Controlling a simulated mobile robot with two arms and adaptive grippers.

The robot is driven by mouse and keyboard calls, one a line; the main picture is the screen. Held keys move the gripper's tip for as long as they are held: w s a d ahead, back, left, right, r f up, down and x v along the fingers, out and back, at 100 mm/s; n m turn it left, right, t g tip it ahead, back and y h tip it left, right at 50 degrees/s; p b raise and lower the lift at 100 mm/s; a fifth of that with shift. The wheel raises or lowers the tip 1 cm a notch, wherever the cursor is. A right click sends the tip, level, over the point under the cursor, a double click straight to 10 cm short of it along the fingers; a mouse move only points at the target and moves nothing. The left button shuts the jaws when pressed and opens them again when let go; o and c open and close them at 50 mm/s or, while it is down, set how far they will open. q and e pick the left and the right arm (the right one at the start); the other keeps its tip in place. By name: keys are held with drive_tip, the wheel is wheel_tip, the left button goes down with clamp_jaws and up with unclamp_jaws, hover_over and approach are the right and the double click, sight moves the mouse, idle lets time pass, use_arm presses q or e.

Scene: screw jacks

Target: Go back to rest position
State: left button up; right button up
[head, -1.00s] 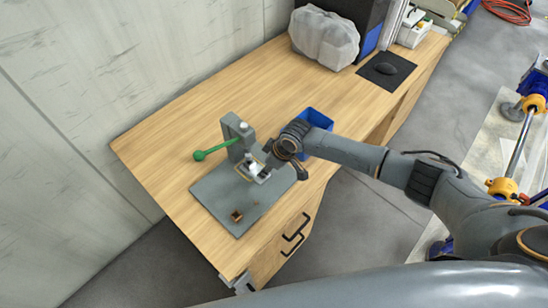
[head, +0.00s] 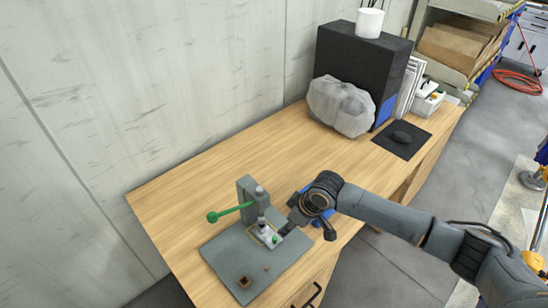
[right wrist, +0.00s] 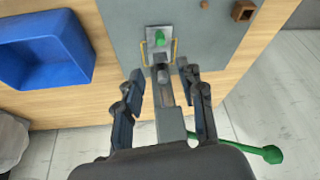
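A grey press (head: 247,190) with a green-knobbed lever (head: 212,217) stands on a grey base plate (head: 222,254) on the wooden bench. A small white fixture with a green piece (head: 275,239) sits at its front; in the right wrist view the green piece (right wrist: 159,38) lies in its holder. My right gripper (head: 285,231) is beside the press, its fingers partly hidden in the head view. In the right wrist view my right gripper (right wrist: 160,72) has its fingers apart, with the press column showing between them and nothing gripped. My left gripper is out of view.
A blue bin (right wrist: 45,48) stands beside the plate, mostly hidden behind my arm in the head view. A brown square piece (head: 244,282) lies on the plate. A bagged bundle (head: 340,106), a black box (head: 358,65) and a black mat (head: 392,150) are at the back.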

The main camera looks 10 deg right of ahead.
drive_tip(key=s+a+y, duration=0.2)
drive_tip(key=s+a, duration=0.5)
drive_tip(key=s, duration=0.5)
drive_tip(key=s+d+r+m+h, duration=0.2)
drive_tip(key=s+d+m+h, duration=0.45)
drive_tip(key=s+d, duration=0.8)
wheel_tip(320, 180, down, 28)
drive_tip(key=s+f+m+y+b, duration=0.1)
drive_tip(key=b, duration=0.2)
drive_tip(key=s+d+f+g+b, duration=0.1)
drive_tip(key=s+d+f, duration=0.1)
drive_tip(key=s+f, duration=0.6)
drive_tip(key=s+d+f+g+b, duration=0.1)
drive_tip(key=s+f, duration=0.8)
drive_tip(key=f, duration=0.1)
drive_tip(key=shift+d+f, duration=0.35)
drive_tip(key=shift+d, duration=0.05)
